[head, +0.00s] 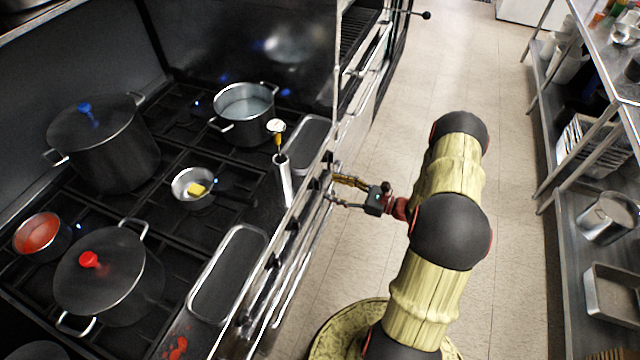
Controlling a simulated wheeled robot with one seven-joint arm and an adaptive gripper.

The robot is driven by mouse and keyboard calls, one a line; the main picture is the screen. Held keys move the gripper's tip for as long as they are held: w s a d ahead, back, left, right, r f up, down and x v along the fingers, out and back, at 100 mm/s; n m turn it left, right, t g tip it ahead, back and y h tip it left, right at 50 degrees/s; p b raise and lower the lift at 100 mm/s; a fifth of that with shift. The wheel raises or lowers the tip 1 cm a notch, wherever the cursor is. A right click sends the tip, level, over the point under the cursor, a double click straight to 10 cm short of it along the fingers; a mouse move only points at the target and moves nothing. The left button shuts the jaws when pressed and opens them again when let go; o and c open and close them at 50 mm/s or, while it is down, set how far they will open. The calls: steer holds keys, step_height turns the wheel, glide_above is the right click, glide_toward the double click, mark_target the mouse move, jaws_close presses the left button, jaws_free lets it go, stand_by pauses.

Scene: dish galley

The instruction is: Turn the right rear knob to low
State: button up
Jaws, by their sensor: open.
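The black gas stove (180,248) fills the left half of the head view. Its front panel faces right and carries a row of small dark knobs, among them a nearer knob (292,224) and a farther knob (328,157). No labels can be read, so I cannot tell which knob is the right rear one or its setting. My gripper (332,187) is open at the front panel, its fingers pointing left toward the farther knobs. Whether a finger touches a knob is too small to tell. Blue flame shows near the steel pot (243,130) at the back.
A small pan (180,184) with a yellow piece, a red-knobbed pot (110,270), a blue-knobbed pot (100,140) and a red-filled pan (40,236) stand on the stove. A steel cylinder (284,188) stands near the panel. Shelves (590,150) line the right; the floor between is clear.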

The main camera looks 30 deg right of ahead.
mark_target(314, 184)
steer(key=x, duration=0.5)
steer(key=shift+w+a+b, duration=0.2)
steer(key=shift+b, duration=0.2)
steer(key=c, duration=0.3)
steer(key=c, duration=0.8)
steer(key=shift+c, duration=0.3)
steer(key=shift+n, duration=0.4)
steer(key=n+b, duration=0.1)
steer(key=n, duration=0.1)
steer(key=n+b, duration=0.1)
steer(key=n, duration=0.2)
steer(key=shift+s+a+f+n+b, duration=0.2)
steer(key=shift+s+a+n+b, duration=0.1)
steer(key=shift+n+b, duration=0.1)
steer(key=o, duration=1.2)
steer(key=shift+c, duration=0.2)
